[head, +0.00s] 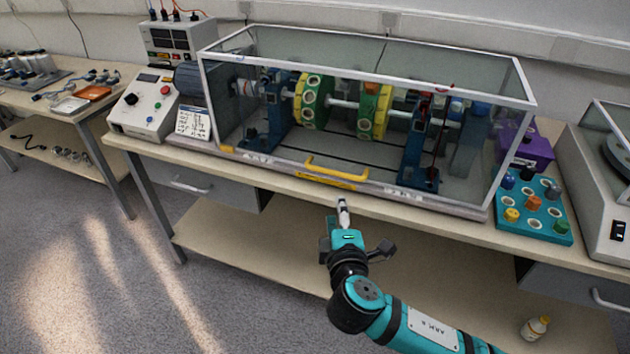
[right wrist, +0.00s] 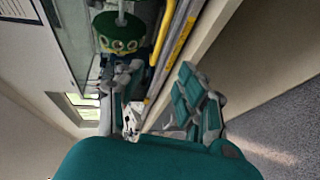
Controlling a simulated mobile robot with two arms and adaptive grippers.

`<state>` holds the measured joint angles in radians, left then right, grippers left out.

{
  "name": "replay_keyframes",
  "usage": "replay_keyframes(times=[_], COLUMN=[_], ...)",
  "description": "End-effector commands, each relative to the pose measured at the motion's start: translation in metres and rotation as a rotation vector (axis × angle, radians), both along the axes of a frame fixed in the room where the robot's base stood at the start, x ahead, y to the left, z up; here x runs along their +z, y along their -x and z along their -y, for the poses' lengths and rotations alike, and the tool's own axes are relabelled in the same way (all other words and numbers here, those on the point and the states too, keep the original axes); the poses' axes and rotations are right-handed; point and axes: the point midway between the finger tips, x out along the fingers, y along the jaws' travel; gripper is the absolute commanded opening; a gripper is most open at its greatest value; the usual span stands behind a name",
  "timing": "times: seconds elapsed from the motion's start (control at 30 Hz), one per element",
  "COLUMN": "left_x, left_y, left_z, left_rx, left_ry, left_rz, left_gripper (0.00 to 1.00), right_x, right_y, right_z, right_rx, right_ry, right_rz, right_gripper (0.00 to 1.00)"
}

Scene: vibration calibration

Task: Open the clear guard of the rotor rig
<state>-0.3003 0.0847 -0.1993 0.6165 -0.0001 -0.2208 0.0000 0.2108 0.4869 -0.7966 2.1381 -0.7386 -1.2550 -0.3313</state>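The clear guard (head: 225,100) is a grey-framed transparent box, closed over the rotor rig. Its yellow handle (head: 337,169) is on the lower front edge. Inside are a green disc (head: 311,101) and a yellow-green disc (head: 373,111) on a shaft. My right gripper (head: 343,207) is just in front of and below the handle, appearing apart from it. In the right wrist view my right gripper (right wrist: 152,92) has its fingers spread and nothing between them, with the yellow handle (right wrist: 162,32) beyond the fingertips. My left gripper is not in view.
A control box (head: 145,108) and a printed card (head: 192,123) stand left of the guard. A teal tray of knobs (head: 535,222) and a purple box (head: 527,148) are to its right. A bottle (head: 535,328) stands on the lower shelf. The bench edge runs under my right gripper.

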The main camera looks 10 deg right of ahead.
Motion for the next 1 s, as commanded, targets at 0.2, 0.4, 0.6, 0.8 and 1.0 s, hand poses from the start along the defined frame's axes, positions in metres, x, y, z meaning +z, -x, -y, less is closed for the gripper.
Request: replay_keyframes(times=[0.2,0.4,0.6,0.8,1.0], left_x=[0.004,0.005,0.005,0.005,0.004], left_y=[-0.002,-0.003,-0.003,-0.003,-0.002], left_z=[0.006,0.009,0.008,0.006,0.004], left_rx=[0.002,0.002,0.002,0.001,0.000], left_ry=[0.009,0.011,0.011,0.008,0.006], left_rz=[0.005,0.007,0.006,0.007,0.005], left_gripper=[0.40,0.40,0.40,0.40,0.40], right_x=[-0.003,-0.012,-0.021,-0.028,-0.031], right_y=[-0.032,-0.075,-0.117,-0.149,-0.163], right_z=[0.007,0.015,0.023,0.029,0.032], right_rx=[-0.003,-0.003,-0.002,-0.001,0.000], right_ry=[0.003,0.002,0.000,-0.001,-0.002], right_rz=[0.001,0.000,-0.001,-0.001,-0.002], right_gripper=[0.37,0.37,0.37,0.37,0.37])
